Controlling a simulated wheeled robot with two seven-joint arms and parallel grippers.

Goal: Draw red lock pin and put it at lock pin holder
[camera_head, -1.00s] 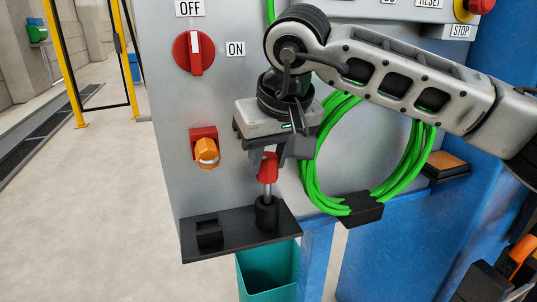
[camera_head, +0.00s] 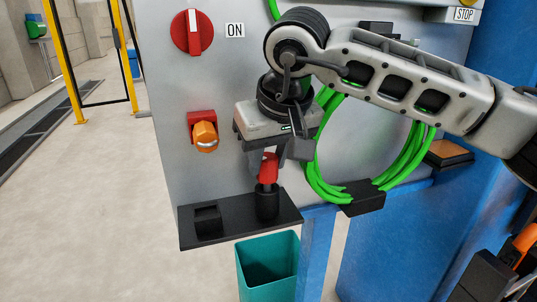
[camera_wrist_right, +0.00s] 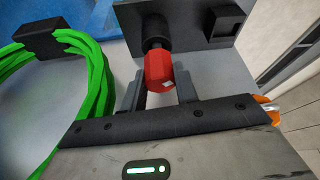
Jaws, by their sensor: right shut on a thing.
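The red lock pin (camera_head: 268,169) is upright under my right gripper (camera_head: 267,157). The gripper points down and is shut on the pin's red head. The pin's lower end is in the black cylindrical lock pin holder (camera_head: 267,203), with almost no metal shaft showing between head and holder. In the right wrist view the red lock pin (camera_wrist_right: 158,72) sits between the two dark fingers, with the black holder (camera_wrist_right: 156,32) just beyond it. My left gripper is not in view.
The holder stands on a black shelf (camera_head: 240,227) on the grey cabinet, beside a square black socket (camera_head: 208,221). An orange knob (camera_head: 205,136) is to the left. A green cable coil (camera_head: 400,160) hangs close on the right. A teal bin (camera_head: 268,262) is below.

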